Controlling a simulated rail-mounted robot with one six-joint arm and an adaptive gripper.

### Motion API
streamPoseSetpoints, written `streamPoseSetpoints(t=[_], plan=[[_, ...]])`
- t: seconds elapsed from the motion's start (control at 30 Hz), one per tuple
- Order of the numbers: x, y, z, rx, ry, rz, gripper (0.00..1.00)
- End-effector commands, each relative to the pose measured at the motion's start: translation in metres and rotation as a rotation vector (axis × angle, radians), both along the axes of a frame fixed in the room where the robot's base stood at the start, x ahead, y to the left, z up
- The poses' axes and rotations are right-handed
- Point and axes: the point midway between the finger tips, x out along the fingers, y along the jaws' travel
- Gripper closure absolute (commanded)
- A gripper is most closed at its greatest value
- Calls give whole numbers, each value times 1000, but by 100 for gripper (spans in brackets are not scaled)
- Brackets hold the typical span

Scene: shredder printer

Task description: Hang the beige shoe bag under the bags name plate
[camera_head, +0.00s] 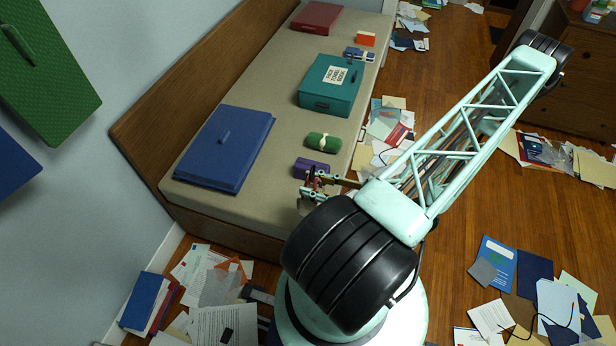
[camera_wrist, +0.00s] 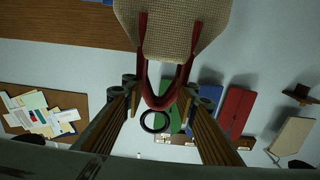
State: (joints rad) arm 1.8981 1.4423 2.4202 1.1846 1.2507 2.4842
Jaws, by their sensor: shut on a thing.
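A beige woven bag with red handles (camera_wrist: 172,28) fills the top middle of the wrist view. Its red handle loop lies between the two fingers of my gripper (camera_wrist: 163,97), which is shut on it. In the head view my gripper (camera_head: 322,183) is small, beside the bench's front edge; the bag is mostly hidden there behind my arm. In the wrist view, green, blue and red (camera_wrist: 236,110) flat items hang on the pale wall. Small white plates (camera_wrist: 174,139) sit near them; their text is too small to read.
The bench (camera_head: 285,95) bears a blue case (camera_head: 222,150), a teal box (camera_head: 330,85), a green roll (camera_head: 323,142) and a purple item (camera_head: 311,168). Papers litter the wooden floor. In the wrist view, a pinboard (camera_wrist: 75,97) is at left and a beige panel (camera_wrist: 292,136) at right.

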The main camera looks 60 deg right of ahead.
Motion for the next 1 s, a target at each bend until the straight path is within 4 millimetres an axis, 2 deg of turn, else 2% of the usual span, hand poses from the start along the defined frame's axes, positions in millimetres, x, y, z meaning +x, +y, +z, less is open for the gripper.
streamPoseSetpoints(t=[0.5, 1.0], plan=[[-38, 29, 6, 0, -1, -2, 96], [-54, 42, 7, -1, -1, -1, 96]])
